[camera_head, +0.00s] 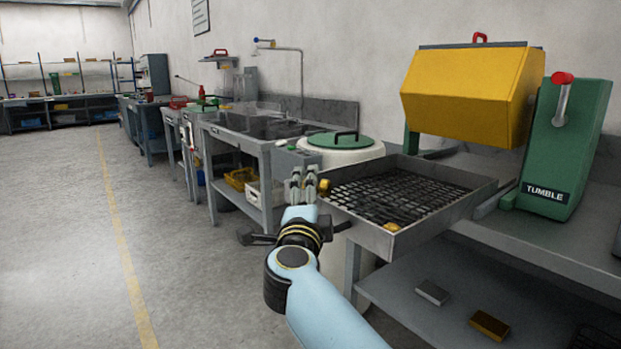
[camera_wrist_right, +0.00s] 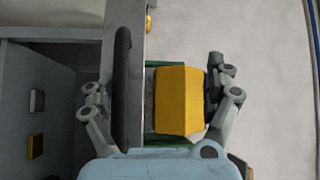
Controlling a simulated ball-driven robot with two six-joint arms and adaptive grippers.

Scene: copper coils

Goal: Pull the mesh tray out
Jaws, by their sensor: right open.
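The mesh tray (camera_head: 372,236) is a grey metal tray with a dark mesh floor. It sits at the left end of the bench, its near corner sticking out past the bench edge. A dark bar handle runs along its near-left side and shows upright in the right wrist view (camera_wrist_right: 122,85). My right gripper (camera_head: 303,182) is open beside the tray's left corner. In the wrist view the handle appears between its spread fingers (camera_wrist_right: 160,100), nearer the left one; I cannot tell whether they touch it. My left gripper is not in view.
A yellow tumbler drum (camera_head: 468,95) and a green "TUMBLE" housing (camera_head: 565,150) stand behind the tray. A white drum with a green lid (camera_head: 340,141) is close behind the gripper. Silver (camera_head: 432,292) and brass (camera_head: 489,325) blocks lie on the lower shelf. The left floor is clear.

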